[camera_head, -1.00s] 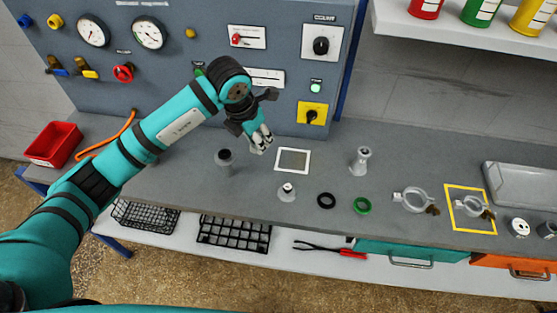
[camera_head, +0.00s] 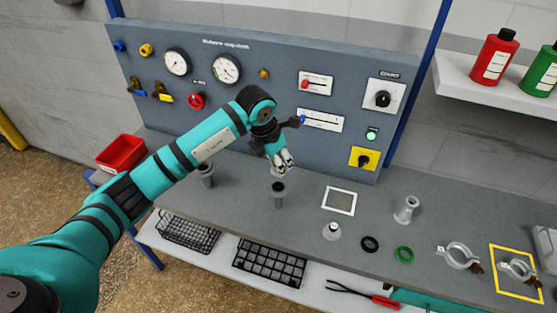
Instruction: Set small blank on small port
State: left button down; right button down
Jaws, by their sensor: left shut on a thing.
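My left gripper (camera_head: 282,165) is shut on a small pale piece (camera_head: 277,173), likely the small blank, mostly hidden by the fingers. It is just above a grey upright port (camera_head: 278,197) with a dark ring at its top; I cannot tell whether the piece touches it. A second port (camera_head: 206,175) stands to the left, partly behind my arm. I cannot tell surely which is the small port. My right gripper is out of view.
A white-framed square (camera_head: 353,203) marks the bench. To its right and front are a flanged fitting (camera_head: 406,210), a small flanged piece (camera_head: 332,232), a black ring (camera_head: 370,244), a green ring (camera_head: 404,254) and a clamp (camera_head: 458,255). The gauge panel (camera_head: 240,95) rises behind.

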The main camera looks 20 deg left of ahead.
aim_at(280, 183)
pick_arm(q)
jog(key=shift+f, duration=0.55)
jog(key=shift+f+b, duration=0.9)
jog(key=shift+f, duration=0.55)
jog(key=shift+f+b, duration=0.3)
jog(key=shift+f, duration=0.35)
jog(key=shift+f+b, duration=0.5)
jog(key=shift+f, duration=0.1)
jog(key=c, duration=0.9)
grip_release()
